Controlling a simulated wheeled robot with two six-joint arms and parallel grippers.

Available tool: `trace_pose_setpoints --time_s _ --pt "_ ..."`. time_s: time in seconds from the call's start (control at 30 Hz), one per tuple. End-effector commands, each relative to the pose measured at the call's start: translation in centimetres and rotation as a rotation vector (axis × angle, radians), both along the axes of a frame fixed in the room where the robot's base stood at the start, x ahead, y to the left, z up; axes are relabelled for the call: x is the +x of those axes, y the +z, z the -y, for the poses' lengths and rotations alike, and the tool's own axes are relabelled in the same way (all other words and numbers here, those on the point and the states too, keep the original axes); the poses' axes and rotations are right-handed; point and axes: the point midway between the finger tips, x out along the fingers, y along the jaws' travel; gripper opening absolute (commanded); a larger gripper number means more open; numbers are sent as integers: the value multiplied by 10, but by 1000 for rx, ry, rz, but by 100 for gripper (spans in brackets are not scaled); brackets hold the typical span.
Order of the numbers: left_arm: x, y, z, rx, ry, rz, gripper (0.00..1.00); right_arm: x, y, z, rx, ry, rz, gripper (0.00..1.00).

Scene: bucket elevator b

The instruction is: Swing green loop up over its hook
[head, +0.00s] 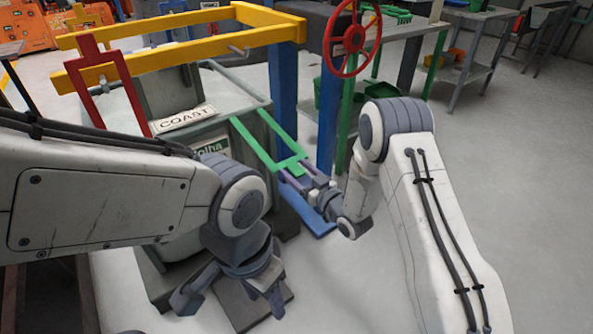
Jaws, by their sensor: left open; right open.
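The green loop (252,146), a flat frame with two long bars, slopes down to the right from the grey housing to a cross-piece at its lower end. My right gripper (291,171) is open at this lower end, with its fingers close around or beside the cross-piece; I cannot tell whether they touch it. A grey hook-like peg (238,50) sticks out from the yellow beam above, well apart from the loop. My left gripper (231,301) is open and empty, low in front of the housing, pointing down.
A red loop (83,95) stands upright against the yellow frame (185,54) at left. A blue post (283,85) and red handwheel (352,38) stand behind the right gripper. The grey housing (215,83) fills the middle. The floor at right is clear.

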Motion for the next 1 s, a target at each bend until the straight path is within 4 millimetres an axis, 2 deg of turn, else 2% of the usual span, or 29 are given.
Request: trace_pose_setpoints --time_s 0.3,0.37,0.4,0.5,1.0 --pt "0 0 0 0 0 0 50 3 0 -2 0 -1 0 75" --pt "0 0 0 0 0 0 50 3 0 -2 0 -1 0 52" --pt "0 0 0 0 0 0 50 2 0 -2 0 -1 0 37" --pt "0 0 0 0 0 0 50 3 0 -2 0 -1 0 0" --pt "0 0 0 0 0 0 50 2 0 -1 -1 -1 1 0"
